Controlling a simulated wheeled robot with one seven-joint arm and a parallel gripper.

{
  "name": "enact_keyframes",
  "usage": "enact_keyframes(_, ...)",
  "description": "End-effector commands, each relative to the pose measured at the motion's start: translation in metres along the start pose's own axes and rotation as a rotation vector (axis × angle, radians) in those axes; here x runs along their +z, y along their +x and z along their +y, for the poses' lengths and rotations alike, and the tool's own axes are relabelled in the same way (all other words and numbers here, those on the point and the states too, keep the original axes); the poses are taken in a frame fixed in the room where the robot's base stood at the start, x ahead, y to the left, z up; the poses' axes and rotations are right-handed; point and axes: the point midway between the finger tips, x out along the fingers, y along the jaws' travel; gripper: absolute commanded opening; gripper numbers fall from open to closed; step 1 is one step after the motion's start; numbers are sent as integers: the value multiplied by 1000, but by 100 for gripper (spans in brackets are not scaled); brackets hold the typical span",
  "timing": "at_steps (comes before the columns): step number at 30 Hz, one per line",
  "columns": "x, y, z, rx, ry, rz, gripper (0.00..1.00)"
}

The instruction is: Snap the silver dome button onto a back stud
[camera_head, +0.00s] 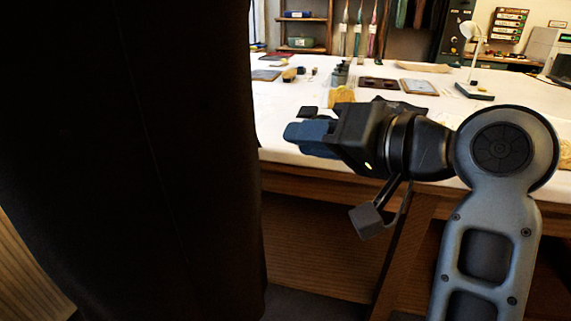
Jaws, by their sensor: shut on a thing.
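My gripper (294,132) is at the middle of the head view, with its blue fingers pointing left. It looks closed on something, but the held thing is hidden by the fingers. The fingertips are to the right of a large dark, nearly black hanging cloth (130,150), with a gap in the picture between them. I cannot make out a silver dome button or a back stud anywhere in this view.
A white-topped table (420,105) is behind my gripper, with a wooden front edge. On it are a yellow thing (342,95), a grey container (339,75), flat trays (380,83) and a lamp (471,60). Shelves stand at the back.

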Motion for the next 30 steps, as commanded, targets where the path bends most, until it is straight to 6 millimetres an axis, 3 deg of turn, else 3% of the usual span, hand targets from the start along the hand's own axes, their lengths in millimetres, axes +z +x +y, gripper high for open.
enact_keyframes(4,17,-15,-43,-148,-34,22,1)
enact_keyframes(9,25,-25,-68,-227,-46,17,1)
enact_keyframes(16,24,-18,-75,-239,-47,15,1)
enact_keyframes(30,18,23,-84,-237,-47,15,1)
